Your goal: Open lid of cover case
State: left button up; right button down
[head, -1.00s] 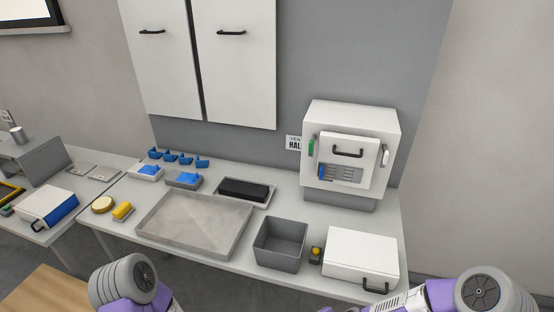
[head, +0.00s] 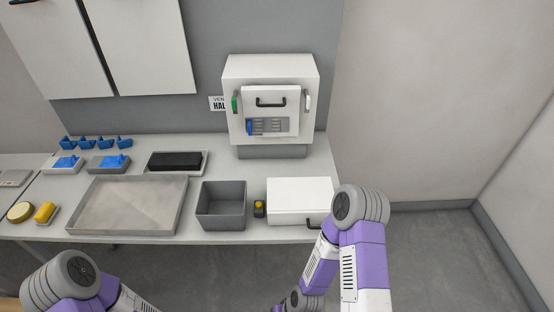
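The cover case is most likely the white box (head: 298,199) with a flat lid at the right front of the table; its lid is shut.
A grey open bin (head: 221,205) and a small yellow button (head: 259,208) stand left of the box. A large grey tray (head: 128,204) lies farther left. A white cabinet (head: 270,99) with a vent panel stands behind. Floor right of the table is clear.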

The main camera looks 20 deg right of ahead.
aim_at(291, 201)
jog(key=k, duration=0.5)
jog(key=u, duration=1.6)
jog(key=i, duration=1)
jog(key=z, duration=2.3)
